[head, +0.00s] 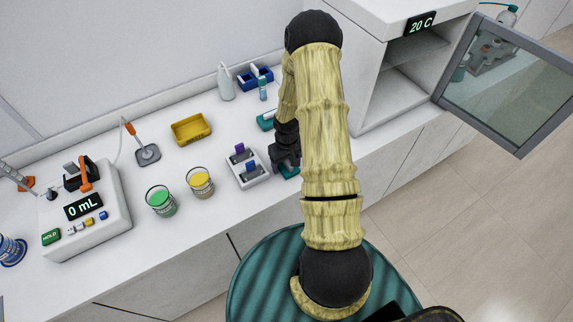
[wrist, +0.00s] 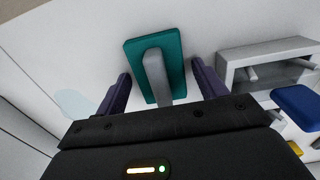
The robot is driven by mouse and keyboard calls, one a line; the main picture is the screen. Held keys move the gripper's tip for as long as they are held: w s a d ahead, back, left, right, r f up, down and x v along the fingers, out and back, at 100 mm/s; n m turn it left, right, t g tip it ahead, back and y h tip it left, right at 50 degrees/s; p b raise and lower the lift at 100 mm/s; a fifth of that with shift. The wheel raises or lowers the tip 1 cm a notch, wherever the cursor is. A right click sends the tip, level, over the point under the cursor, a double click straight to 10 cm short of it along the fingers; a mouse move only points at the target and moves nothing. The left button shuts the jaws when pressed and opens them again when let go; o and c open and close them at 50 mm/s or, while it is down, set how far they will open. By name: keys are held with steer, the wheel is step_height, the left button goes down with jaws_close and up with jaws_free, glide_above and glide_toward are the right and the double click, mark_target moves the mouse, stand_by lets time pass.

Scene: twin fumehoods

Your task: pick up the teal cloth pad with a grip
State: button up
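The teal cloth pad (wrist: 134,57) lies flat on the white counter in the wrist view, with a grey upright grip (wrist: 156,72) on it. My gripper (wrist: 160,70) is open, with one purple finger on each side of the grip and visible gaps to both. Nothing is held. In the head view my gripper (head: 287,158) is low over the counter, and a teal edge of the pad (head: 291,173) shows beneath it. My arm hides most of the pad there.
A white rack (head: 246,181) with blue and purple pieces stands close left of my gripper. Another teal item (head: 265,121) lies behind it. Yellow (head: 200,184) and green (head: 161,203) beakers stand further left. An open-doored cabinet (head: 400,88) stands right.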

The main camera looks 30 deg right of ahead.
steer(key=c, duration=0.8)
steer(key=shift+r, duration=0.1)
step_height(320, 180, up, 10)
steer(key=shift+f+b, duration=0.1)
steer(key=shift+b, duration=1.05)
steer(key=o, duration=0.4)
steer(key=shift+c, duration=1.3)
